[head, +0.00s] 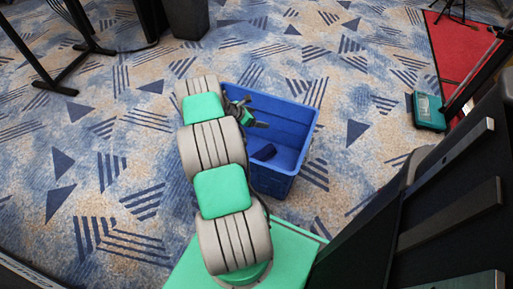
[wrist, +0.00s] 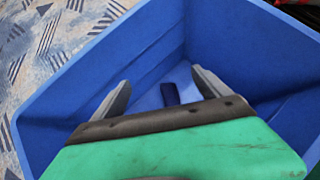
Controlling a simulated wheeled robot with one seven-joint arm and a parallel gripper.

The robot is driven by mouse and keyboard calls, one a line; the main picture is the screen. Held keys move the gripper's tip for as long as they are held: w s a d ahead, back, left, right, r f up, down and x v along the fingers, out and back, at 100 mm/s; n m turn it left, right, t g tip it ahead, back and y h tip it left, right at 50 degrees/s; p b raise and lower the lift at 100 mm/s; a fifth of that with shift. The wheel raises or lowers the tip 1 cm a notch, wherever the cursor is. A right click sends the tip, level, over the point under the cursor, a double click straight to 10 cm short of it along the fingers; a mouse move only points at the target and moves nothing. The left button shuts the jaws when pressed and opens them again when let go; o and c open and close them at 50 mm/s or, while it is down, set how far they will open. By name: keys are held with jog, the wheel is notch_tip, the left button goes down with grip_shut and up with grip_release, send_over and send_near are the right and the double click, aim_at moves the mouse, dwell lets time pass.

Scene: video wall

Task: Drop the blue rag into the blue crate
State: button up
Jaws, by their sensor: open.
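The blue crate (head: 283,123) stands on the carpet just in front of my base, and its walls fill most of the wrist view (wrist: 130,58). My gripper (head: 262,112) is over the crate's opening, pointing down into it. In the wrist view its two grey fingers (wrist: 160,88) are spread apart with nothing between them at their tips. A dark blue rag (head: 264,152) is inside the crate, low down near its front. In the wrist view the rag (wrist: 170,94) lies on the crate's floor beyond the fingers, apart from them.
A teal case (head: 428,111) lies on the floor at the right, near a red mat (head: 455,45). A dark bin (head: 186,18) and black table legs (head: 60,75) stand at the back left. Dark panels (head: 440,205) close off the right front. The patterned carpet at left is clear.

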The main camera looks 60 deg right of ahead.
jog(key=p+v, duration=0.2)
jog(key=v, duration=0.5)
jog(key=shift+a+r, duration=0.25)
jog(key=shift+w, duration=0.15)
